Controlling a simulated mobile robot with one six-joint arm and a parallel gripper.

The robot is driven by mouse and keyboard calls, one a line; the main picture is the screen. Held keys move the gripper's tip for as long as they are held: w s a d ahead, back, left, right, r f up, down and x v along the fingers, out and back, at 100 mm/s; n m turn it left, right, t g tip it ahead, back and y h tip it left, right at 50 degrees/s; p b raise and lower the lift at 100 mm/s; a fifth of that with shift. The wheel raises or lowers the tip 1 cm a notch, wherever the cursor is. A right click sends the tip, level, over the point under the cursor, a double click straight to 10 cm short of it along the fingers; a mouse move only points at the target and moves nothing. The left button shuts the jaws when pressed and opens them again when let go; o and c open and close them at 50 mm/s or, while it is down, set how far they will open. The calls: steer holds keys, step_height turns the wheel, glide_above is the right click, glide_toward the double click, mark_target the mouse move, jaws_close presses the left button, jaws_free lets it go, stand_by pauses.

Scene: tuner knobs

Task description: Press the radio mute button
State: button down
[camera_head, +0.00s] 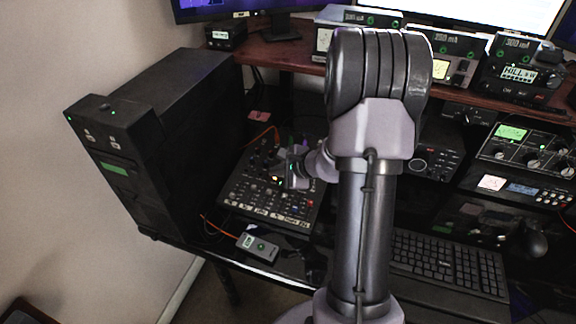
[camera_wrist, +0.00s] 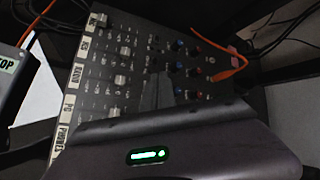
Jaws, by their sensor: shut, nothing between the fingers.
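The mixer panel (camera_head: 236,193) lies on the desk, covered in knobs and buttons. In the wrist view the panel (camera_wrist: 130,30) shows tilted, with a column of white labels along its left edge. The RADIO label (camera_wrist: 77,73) is in the middle of that column. Pale square caps show right of the labels, one (camera_wrist: 121,80) roughly level with RADIO; I cannot read which is the mute button. My gripper (camera_wrist: 158,80) is shut and empty, its dark fingers over the middle of the panel. In the head view my gripper (camera_head: 279,179) is over the panel; contact cannot be told.
A black computer tower (camera_head: 165,120) stands left of the panel. A small grey device (camera_head: 258,247) lies at the desk's front edge. A keyboard (camera_head: 445,262) is at right, with radio units (camera_head: 530,150) beyond. An orange cable (camera_wrist: 218,50) crosses the panel's far right edge.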

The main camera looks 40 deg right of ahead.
steer(key=shift+r, duration=0.25)
step_height(320, 180, up, 6)
steer(key=p, duration=0.4)
steer(key=shift+s+a, duration=0.2)
steer(key=shift+a, duration=0.15)
